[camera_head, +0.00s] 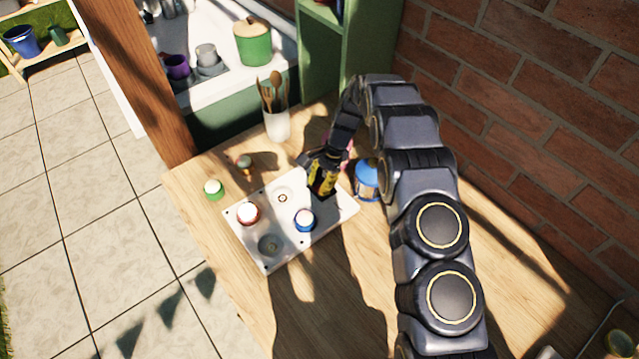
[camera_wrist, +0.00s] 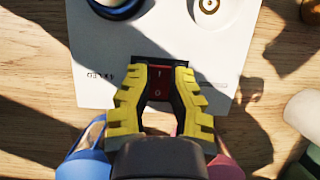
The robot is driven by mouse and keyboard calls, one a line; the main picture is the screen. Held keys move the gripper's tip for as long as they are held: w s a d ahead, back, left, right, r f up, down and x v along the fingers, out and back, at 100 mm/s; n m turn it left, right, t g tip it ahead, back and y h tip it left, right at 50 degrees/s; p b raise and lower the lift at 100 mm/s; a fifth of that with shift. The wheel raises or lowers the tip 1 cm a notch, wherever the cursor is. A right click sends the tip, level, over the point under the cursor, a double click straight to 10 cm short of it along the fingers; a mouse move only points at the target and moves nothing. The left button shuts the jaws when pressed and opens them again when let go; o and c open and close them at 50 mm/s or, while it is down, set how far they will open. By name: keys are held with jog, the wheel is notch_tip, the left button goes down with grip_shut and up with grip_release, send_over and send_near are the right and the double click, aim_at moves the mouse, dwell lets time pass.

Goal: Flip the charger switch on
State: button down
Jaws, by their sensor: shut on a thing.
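The charger (camera_head: 300,245) is a white plate with round seats, lying on the wooden table. Its switch (camera_wrist: 160,91) is a dark red rocker in a black frame, with a line mark and a round mark, near the plate's edge. My gripper (camera_wrist: 161,72) has its yellow-padded fingers on both sides of the switch and is shut on it. In the head view my gripper (camera_head: 322,190) is over the charger's right part and hides the switch. Which way the rocker is tilted I cannot tell.
On the charger stand a red-and-white round piece (camera_head: 248,212) and a blue-and-white one (camera_head: 304,219). A blue lantern-like object (camera_head: 367,180) stands close right of my gripper. A pink object (camera_wrist: 224,167) is also near. A white utensil cup (camera_head: 277,126) stands behind, a green-lidded jar (camera_head: 213,189) left.

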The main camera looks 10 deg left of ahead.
jog(key=shift+f, duration=0.15)
jog(key=shift+s+a+f+t+h, duration=0.1)
jog(key=shift+t+h, duration=0.45)
jog(key=shift+s+a+f+t+h, duration=0.1)
jog(key=shift+t+h, duration=0.45)
jog(key=shift+d, duration=0.1)
jog(key=c, duration=0.8)
grip_release()
jog(key=shift+r, duration=0.1)
notch_tip(320, 180, up, 12)
jog(key=w+d, duration=0.1)
jog(key=shift+w, duration=0.1)
